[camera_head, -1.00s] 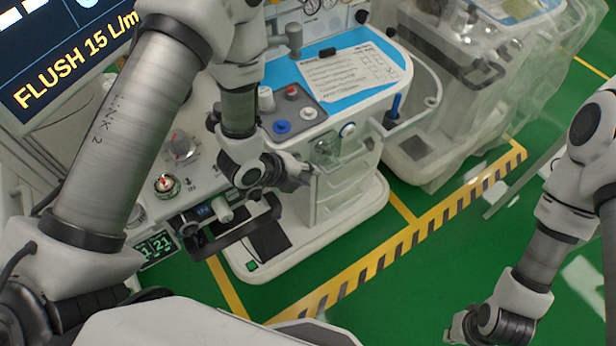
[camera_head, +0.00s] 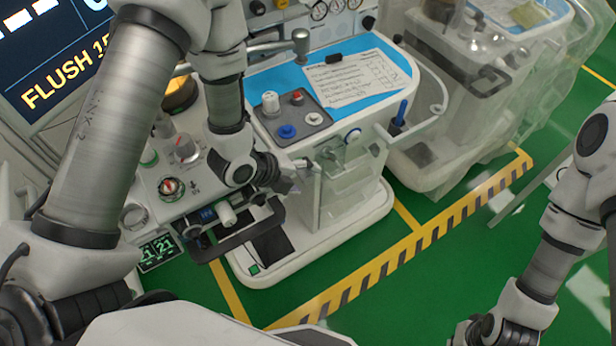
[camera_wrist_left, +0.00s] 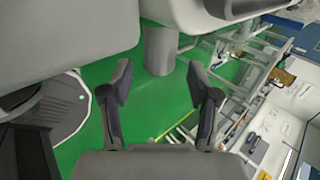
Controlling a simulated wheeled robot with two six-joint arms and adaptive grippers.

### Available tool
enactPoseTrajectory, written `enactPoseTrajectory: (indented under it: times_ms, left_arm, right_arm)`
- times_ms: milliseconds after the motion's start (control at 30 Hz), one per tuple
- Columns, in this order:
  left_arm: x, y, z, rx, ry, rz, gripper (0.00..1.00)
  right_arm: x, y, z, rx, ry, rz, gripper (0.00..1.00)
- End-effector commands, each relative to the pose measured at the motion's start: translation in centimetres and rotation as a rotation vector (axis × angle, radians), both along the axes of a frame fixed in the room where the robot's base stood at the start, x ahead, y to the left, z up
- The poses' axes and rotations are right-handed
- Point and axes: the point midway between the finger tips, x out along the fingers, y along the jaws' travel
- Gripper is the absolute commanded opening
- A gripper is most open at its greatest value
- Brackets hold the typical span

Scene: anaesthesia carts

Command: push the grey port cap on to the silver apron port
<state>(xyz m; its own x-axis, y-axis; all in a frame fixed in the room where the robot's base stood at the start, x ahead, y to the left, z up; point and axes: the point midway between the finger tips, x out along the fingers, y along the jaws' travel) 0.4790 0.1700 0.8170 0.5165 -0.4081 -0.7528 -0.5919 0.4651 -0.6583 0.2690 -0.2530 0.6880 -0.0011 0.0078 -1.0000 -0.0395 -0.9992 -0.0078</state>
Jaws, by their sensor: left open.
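My left gripper (camera_head: 284,178) is open and hangs over the front right corner of the near cart, above its apron. In the left wrist view its two fingers (camera_wrist_left: 160,75) stand apart with nothing between them. A pale silver cylindrical fitting (camera_head: 227,214) sticks out of the apron beside a blue one, left of and below the gripper; it may be the silver apron port. I cannot make out the grey port cap for certain; the gripper and forearm hide part of the apron. My right gripper (camera_head: 470,331) is at the bottom right, over the floor; its fingers are too unclear to read.
A dark tray (camera_head: 319,120) with blue and red caps and a white cylinder sits on the blue cart top (camera_head: 262,78), beside a paper chart (camera_head: 357,74). A black handle bar (camera_head: 237,238) fronts the apron. A covered cart (camera_head: 440,150) stands right.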

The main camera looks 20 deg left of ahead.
Motion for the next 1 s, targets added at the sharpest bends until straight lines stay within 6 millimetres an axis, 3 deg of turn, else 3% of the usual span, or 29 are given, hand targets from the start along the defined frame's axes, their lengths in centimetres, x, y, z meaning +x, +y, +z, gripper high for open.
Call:
enactPoseTrajectory:
  times_ms: [133,267,1000]
  left_arm:
    - [-1.5,1.3,2.5,-0.003,-0.002,0.006,0.61]
    - [-2.3,1.9,3.5,-0.002,0.0,0.004,0.61]
    - [-2.5,2.0,3.6,-0.001,0.0,0.001,0.61]
  right_arm:
    - [0.0,0.0,0.0,0.0,0.0,0.0,0.0]
    - [0.0,0.0,0.0,0.0,0.0,0.0,0.0]
    - [0.0,0.0,0.0,0.0,-0.001,0.0,0.0]
